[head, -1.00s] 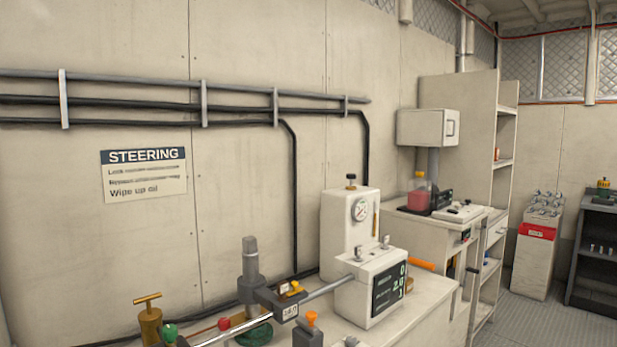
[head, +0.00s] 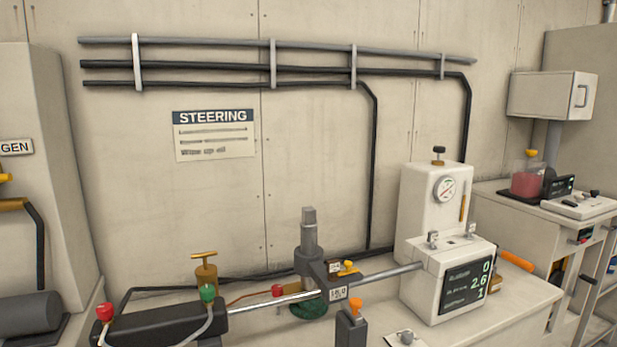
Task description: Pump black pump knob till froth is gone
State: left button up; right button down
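A black knob (head: 438,150) on a brass stem stands on top of the white reservoir housing (head: 420,215), right of centre in the head view. A round gauge (head: 445,189) is on the housing's front. I cannot tell whether this is the pump knob. A smaller black knob (head: 595,193) sits on a white box (head: 578,206) on the right bench. A jar of red-pink liquid (head: 526,184) with a yellow top stands beside it. I cannot make out froth. Neither of my grippers is in view.
A white display unit (head: 449,280) reads 0, 2.6 and 1. A metal rod (head: 378,278) runs from it to a black cylinder (head: 160,325) with red and green caps. A brass T-handle (head: 205,268) stands behind. A steering sign (head: 214,135) hangs on the wall.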

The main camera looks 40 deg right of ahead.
aim_at(440, 149)
jog(key=k+l+u, duration=0.1)
jog(key=l, duration=0.25)
jog(key=k+l+u, duration=0.1)
jog(key=l, duration=0.3)
jog(key=k+l, duration=0.1)
jog(key=l, duration=0.25)
jog(key=k+l+u, duration=0.15)
jog(key=l, duration=0.2)
jog(key=l+u, duration=0.1)
jog(key=l, duration=0.3)
jog(key=k+l, duration=0.15)
jog(key=l, duration=0.25)
jog(key=k+l, duration=0.2)
jog(key=l, duration=0.2)
jog(key=k+l, duration=0.15)
jog(key=l, duration=0.25)
jog(key=k+l, duration=0.15)
jog(key=l, duration=0.2)
jog(key=k+l, duration=0.2)
jog(key=l, duration=0.2)
